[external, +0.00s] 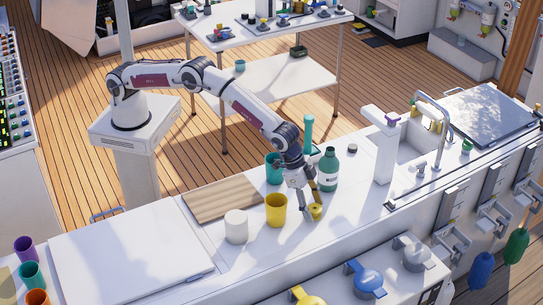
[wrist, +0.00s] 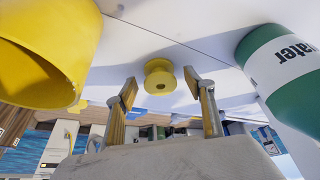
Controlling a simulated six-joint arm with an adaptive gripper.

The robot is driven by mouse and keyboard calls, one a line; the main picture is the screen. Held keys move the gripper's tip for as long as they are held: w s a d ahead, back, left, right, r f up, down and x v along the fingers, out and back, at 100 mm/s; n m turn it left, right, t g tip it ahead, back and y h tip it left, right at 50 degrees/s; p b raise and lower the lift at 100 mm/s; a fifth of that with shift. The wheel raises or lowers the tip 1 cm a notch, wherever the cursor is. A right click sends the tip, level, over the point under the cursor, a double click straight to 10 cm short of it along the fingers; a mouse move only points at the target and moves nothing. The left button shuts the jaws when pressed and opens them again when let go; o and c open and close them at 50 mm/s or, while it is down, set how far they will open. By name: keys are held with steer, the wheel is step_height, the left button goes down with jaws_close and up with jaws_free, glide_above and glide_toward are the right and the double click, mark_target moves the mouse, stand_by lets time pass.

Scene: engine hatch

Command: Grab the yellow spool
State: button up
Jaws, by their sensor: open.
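The yellow spool (external: 316,211) is small and stands on the white counter, right of the yellow cup (external: 277,209). In the wrist view the spool (wrist: 159,78) shows its rounded flanges and a dark centre hole. My gripper (external: 309,205) is low over the counter, pointing down at the spool. In the wrist view my gripper (wrist: 159,84) has its two fingers apart, with the spool between and just beyond the tips. In the external view a finger partly covers the spool.
The yellow cup (wrist: 45,50) is close on the left of the wrist view. A green water bottle (wrist: 285,75) is close on the right. A white cylinder (external: 236,226), a teal cup (external: 274,168) and a wooden board (external: 221,199) are also nearby.

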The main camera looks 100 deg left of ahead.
mark_target(313, 208)
steer(key=c, duration=1.2)
steer(key=shift+r, duration=0.15)
steer(key=shift+r, duration=4.9)
